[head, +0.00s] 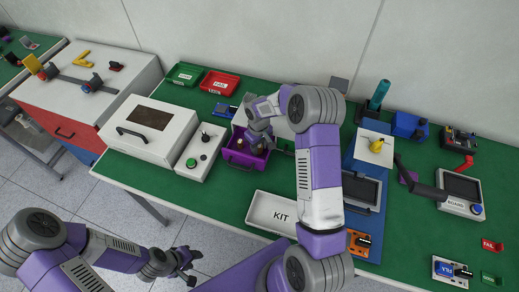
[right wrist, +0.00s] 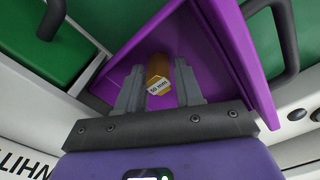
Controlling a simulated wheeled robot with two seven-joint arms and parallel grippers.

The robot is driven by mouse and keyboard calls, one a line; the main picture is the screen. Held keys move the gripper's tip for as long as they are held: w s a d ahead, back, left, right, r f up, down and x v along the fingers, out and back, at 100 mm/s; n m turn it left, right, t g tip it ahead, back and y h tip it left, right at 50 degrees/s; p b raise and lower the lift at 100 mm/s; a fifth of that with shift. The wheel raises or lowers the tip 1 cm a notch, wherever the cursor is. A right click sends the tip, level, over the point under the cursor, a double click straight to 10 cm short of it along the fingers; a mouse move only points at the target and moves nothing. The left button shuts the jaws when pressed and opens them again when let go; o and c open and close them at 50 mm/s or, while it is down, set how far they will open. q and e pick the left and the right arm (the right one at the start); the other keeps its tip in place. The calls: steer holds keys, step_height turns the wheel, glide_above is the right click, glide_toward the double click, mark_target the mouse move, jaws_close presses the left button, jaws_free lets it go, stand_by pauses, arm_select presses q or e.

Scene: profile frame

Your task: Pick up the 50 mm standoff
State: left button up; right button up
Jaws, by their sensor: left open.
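The 50 mm standoff (right wrist: 158,75) is brass-coloured with a white label reading "50 mm". In the right wrist view it is in the purple drawer (right wrist: 235,50). The drawer also shows in the head view (head: 237,160), pulled open. My right gripper (right wrist: 160,82) reaches down into the drawer with one finger on each side of the standoff. My left gripper (head: 188,267) is open and empty, off the table's front edge.
A white KIT tray (head: 262,222) lies in front of the drawer. A white box with a green button (head: 190,162) stands left of it. Green (head: 184,75) and red (head: 219,84) bins are behind. A drawer handle (right wrist: 285,30) is close to the right gripper.

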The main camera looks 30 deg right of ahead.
steer(key=shift+f, duration=0.15)
steer(key=shift+c, duration=0.5)
jaws_close()
steer(key=shift+r+p, duration=0.6)
steer(key=shift+r, duration=4.4)
